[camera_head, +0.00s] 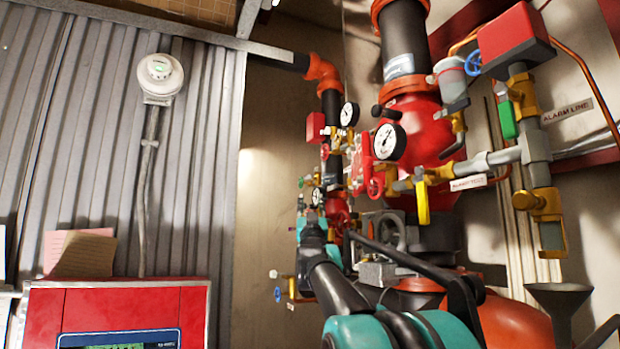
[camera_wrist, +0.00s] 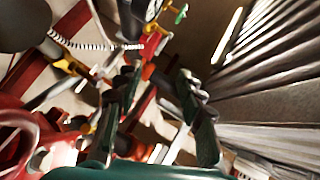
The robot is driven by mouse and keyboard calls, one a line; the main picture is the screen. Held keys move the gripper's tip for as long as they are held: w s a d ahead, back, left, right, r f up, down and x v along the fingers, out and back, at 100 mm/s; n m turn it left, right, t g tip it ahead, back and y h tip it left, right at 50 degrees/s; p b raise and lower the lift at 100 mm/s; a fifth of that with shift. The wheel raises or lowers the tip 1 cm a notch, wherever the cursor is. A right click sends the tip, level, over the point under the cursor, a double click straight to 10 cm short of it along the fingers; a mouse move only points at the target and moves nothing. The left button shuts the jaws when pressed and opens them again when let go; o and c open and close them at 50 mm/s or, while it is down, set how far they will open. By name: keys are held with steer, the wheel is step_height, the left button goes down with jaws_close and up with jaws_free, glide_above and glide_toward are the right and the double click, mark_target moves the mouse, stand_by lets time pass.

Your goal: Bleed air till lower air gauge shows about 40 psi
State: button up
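Three round white-faced gauges show in the head view: an upper one (camera_head: 348,114), a larger one (camera_head: 388,142) and a lower one (camera_head: 318,196) just above my gripper. Their readings are too small to tell. In the wrist view a dark-rimmed gauge (camera_wrist: 153,9) is cut off by the top edge, with a small green valve handle (camera_wrist: 181,14) beside it. My gripper (camera_wrist: 158,82) is open, its two dark fingers apart, with nothing visibly held. It points toward the pipework below that gauge. In the head view my arm hides part of the lower pipes.
Red and black riser pipes (camera_head: 404,40) fill the right side. A yellow lever (camera_head: 422,203), a blue-handled valve (camera_head: 278,294) and a funnel (camera_head: 558,296) stand nearby. A red alarm panel (camera_head: 120,305) is at lower left. Corrugated wall shows at left.

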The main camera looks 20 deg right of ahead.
mark_target(310, 176)
steer(key=x, duration=1.5)
jaws_close()
